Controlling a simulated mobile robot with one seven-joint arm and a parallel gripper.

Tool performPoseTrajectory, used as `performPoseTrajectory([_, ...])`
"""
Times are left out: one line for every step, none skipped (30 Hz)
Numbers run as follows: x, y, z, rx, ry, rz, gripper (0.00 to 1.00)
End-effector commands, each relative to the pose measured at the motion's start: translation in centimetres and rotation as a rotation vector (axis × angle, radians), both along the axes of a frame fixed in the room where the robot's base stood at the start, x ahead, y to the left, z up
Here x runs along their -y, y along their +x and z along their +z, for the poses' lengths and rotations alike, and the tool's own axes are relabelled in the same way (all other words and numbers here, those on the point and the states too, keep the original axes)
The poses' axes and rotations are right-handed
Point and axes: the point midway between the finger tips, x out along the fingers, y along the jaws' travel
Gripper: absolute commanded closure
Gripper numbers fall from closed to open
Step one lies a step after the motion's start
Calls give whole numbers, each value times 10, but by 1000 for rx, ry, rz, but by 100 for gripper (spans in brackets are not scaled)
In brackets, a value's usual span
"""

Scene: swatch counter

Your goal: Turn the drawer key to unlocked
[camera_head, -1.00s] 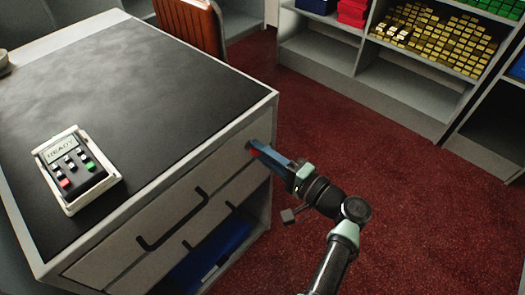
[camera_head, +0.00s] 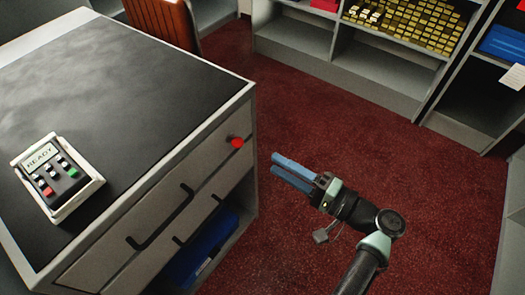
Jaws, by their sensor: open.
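The drawer key (camera_head: 237,142) shows as a red round knob on the upper right of the drawer front, near the counter's right corner. Whether it stands at locked or unlocked I cannot tell. The drawer (camera_head: 125,235) is flush with the counter front and has a dark bar handle (camera_head: 160,217). My gripper (camera_head: 282,168) has two blue fingers with a gap between them. It is open and empty, to the right of the key and apart from it, over the red floor.
A card terminal (camera_head: 57,177) reading "READY" lies on the dark counter top (camera_head: 120,90). A blue bin (camera_head: 200,250) sits on the open shelf under the drawers. A brown chair (camera_head: 163,22) stands behind. Shelves (camera_head: 400,92) line the back. The carpet (camera_head: 320,120) between is clear.

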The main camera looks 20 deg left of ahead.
Motion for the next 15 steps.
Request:
performPoseTrajectory([8, -2, 0, 0, 0, -4, 58])
performPoseTrajectory([11, -3, 0, 0, 0, -2, 58])
performPoseTrajectory([15, -4, 0, 0, -1, -2, 58])
performPoseTrajectory([17, -5, 0, 1, -1, -2, 58])
performPoseTrajectory([19, -6, 0, 1, -1, -2, 58])
performPoseTrajectory([21, -7, 0, 1, -1, -1, 58])
performPoseTrajectory([21, -7, 0, 1, -1, -1, 58])
performPoseTrajectory([22, -7, 0, 1, -1, -1, 58])
performPoseTrajectory([22, -8, 0, 1, -1, 0, 58])
performPoseTrajectory([22, -8, 0, 1, -1, 0, 58])
performPoseTrajectory([22, -8, 0, 1, -1, 0, 58])
performPoseTrajectory([22, -8, 0, 1, -1, 0, 58])
performPoseTrajectory([22, -8, 0, 1, -1, 0, 58])
performPoseTrajectory([22, -8, 0, 1, -1, 0, 58])
performPoseTrajectory([22, -8, 0, 1, -1, 0, 58])
